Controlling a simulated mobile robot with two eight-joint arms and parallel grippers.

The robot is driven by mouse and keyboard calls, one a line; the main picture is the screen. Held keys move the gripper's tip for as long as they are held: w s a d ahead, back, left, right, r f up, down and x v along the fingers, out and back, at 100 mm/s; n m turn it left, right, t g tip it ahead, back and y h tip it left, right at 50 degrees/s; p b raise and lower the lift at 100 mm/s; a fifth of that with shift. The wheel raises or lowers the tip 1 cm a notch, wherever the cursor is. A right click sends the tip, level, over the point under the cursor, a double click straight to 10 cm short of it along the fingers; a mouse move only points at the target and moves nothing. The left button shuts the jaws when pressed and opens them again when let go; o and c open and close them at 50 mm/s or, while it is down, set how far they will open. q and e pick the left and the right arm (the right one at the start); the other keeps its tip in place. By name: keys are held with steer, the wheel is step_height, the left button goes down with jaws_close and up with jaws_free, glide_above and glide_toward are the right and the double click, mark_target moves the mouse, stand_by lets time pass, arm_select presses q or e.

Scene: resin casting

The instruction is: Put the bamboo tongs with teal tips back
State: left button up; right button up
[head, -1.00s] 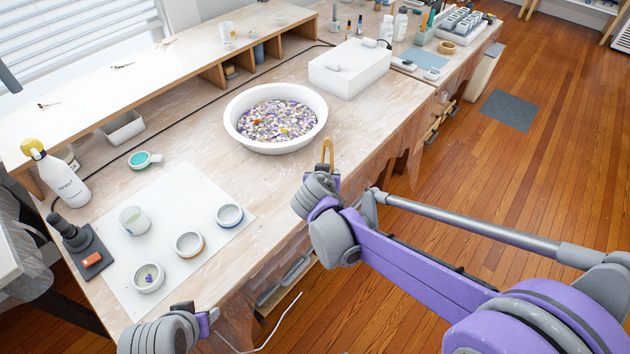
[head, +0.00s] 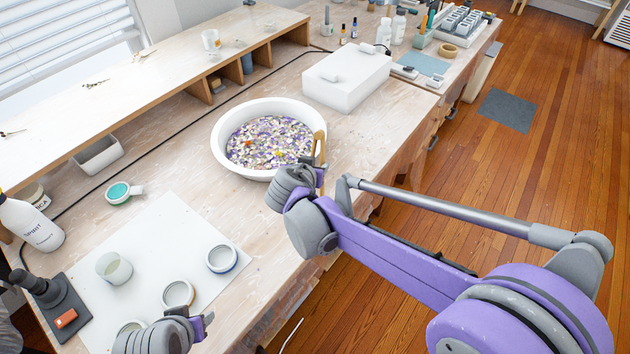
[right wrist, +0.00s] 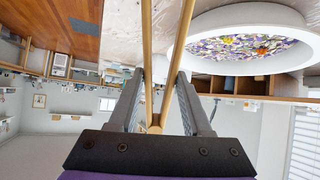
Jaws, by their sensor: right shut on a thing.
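My right gripper (head: 319,174) is shut on the bamboo tongs (head: 321,147), beside the near right rim of the white basin (head: 222,158). In the right wrist view the two bamboo arms (right wrist: 146,50) run up between the fingers from their joined end and out of the top of the picture. The teal tips are not in view. The basin (right wrist: 300,68) of mixed dried petals shows to the right of the tongs there. My left gripper (head: 204,326) is low in the head view, over the table's front; its jaw opening cannot be made out.
A white mat (head: 205,226) holds a cup (head: 114,267) and several round moulds (head: 221,258). A white box (head: 346,80) stands behind the basin. Bare bench lies right of the basin.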

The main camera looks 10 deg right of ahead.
steer(key=shift+w+f, duration=0.1)
steer(key=shift+f, duration=2.2)
steer(key=shift+b, duration=0.3)
steer(key=shift+f+b, duration=0.4)
steer(key=shift+f, duration=0.2)
steer(key=o, duration=0.6)
